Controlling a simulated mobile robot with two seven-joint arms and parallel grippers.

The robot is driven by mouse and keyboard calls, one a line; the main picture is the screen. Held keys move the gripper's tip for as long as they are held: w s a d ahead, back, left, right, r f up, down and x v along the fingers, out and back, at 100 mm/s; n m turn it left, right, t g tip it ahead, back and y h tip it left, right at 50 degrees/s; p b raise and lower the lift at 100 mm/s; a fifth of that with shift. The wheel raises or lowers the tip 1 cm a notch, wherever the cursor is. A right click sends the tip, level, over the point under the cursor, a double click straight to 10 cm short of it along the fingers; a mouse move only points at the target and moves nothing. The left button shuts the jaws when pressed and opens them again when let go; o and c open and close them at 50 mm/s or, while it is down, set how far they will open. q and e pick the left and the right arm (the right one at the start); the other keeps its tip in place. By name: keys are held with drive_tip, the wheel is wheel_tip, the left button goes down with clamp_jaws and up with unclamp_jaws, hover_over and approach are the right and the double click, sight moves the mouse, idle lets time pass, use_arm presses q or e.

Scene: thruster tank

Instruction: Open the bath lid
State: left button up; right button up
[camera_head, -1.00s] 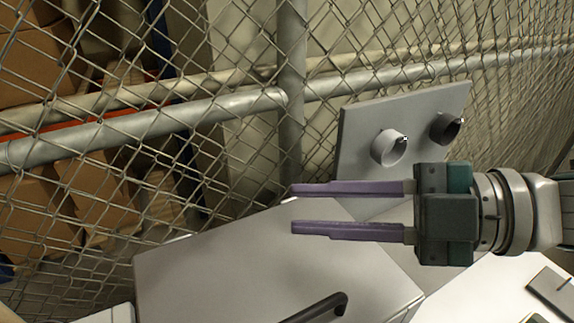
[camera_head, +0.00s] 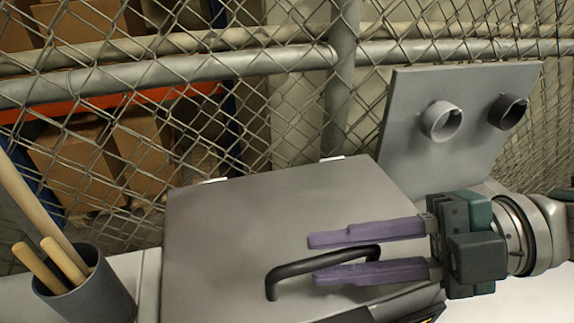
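The bath lid (camera_head: 230,230) is a flat grey metal panel in the lower middle of the head view, and it looks shut. Its black bar handle (camera_head: 290,270) stands near the front part of the panel. My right gripper (camera_head: 312,259) comes in from the right with its two purple fingers apart. The fingers overlap the handle's right part in the picture, one above and one below the bar. I cannot tell whether they touch it. My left gripper is out of view.
A grey cup with wooden sticks (camera_head: 85,295) stands at the lower left, beside the lid. A grey panel with two round holders (camera_head: 440,160) stands at the back right. A wire mesh fence with metal pipes (camera_head: 180,65) runs behind the bath.

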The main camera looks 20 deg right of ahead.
drive_tip(key=shift+w+a, duration=0.1)
drive_tip(key=shift+a, duration=0.2)
clamp_jaws()
idle(1.3)
